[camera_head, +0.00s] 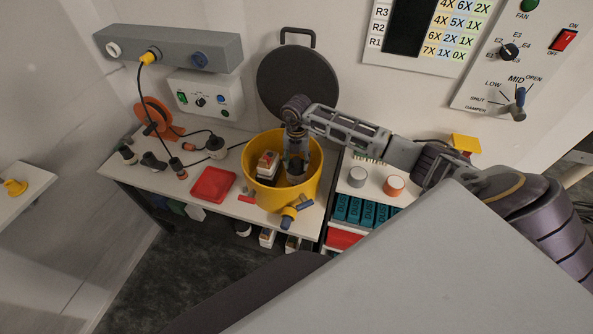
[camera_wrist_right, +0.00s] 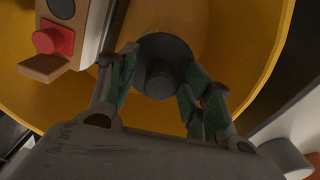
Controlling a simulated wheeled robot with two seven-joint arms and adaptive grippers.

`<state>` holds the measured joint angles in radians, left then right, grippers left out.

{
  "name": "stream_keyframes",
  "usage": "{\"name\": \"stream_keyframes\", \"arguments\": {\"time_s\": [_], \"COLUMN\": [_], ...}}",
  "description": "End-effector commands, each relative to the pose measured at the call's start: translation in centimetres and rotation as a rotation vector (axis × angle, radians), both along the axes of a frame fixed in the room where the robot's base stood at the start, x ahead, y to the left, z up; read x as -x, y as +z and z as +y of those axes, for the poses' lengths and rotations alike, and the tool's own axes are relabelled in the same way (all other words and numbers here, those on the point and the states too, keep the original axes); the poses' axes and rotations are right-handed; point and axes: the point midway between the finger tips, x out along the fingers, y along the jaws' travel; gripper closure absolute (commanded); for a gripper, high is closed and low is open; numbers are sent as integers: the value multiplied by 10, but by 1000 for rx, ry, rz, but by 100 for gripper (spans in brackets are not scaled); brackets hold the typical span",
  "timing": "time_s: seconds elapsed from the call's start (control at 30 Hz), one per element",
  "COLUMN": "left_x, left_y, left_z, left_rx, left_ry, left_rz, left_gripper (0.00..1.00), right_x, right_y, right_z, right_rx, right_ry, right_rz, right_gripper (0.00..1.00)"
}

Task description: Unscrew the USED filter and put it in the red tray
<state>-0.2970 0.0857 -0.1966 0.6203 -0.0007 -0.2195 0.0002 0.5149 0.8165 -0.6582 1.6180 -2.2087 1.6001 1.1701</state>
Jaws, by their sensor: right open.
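The yellow drum (camera_head: 259,193) stands open on the bench. My right gripper (camera_head: 297,172) points down inside it. The red tray (camera_head: 212,184) lies on the bench left of the drum and looks empty. My left gripper is not in view.
A box-shaped unit with a red knob (camera_wrist_right: 47,41) sits inside the drum beside the gripper. The round dark lid (camera_head: 297,82) stands behind the drum. Plugs and cables lie left of the tray.

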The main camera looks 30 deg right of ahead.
Motion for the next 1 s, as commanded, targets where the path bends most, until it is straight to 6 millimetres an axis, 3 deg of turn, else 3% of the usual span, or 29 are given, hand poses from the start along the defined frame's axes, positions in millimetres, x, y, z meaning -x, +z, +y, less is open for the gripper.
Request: {"name": "stream_keyframes", "arguments": {"time_s": [0.27, 0.63, 1.0], "left_x": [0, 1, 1], "left_y": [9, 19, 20], "left_z": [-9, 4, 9], "left_rx": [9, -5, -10], "left_ry": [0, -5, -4], "left_rz": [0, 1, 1], "left_gripper": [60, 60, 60], "right_x": [0, 0, 0], "right_y": [1, 1, 0], "right_z": [0, 0, 0], "right_rx": [-1, 0, 0], "right_ry": [-161, -374, -419], "right_rz": [1, 1, 0], "right_gripper": [50, 50, 50]}}
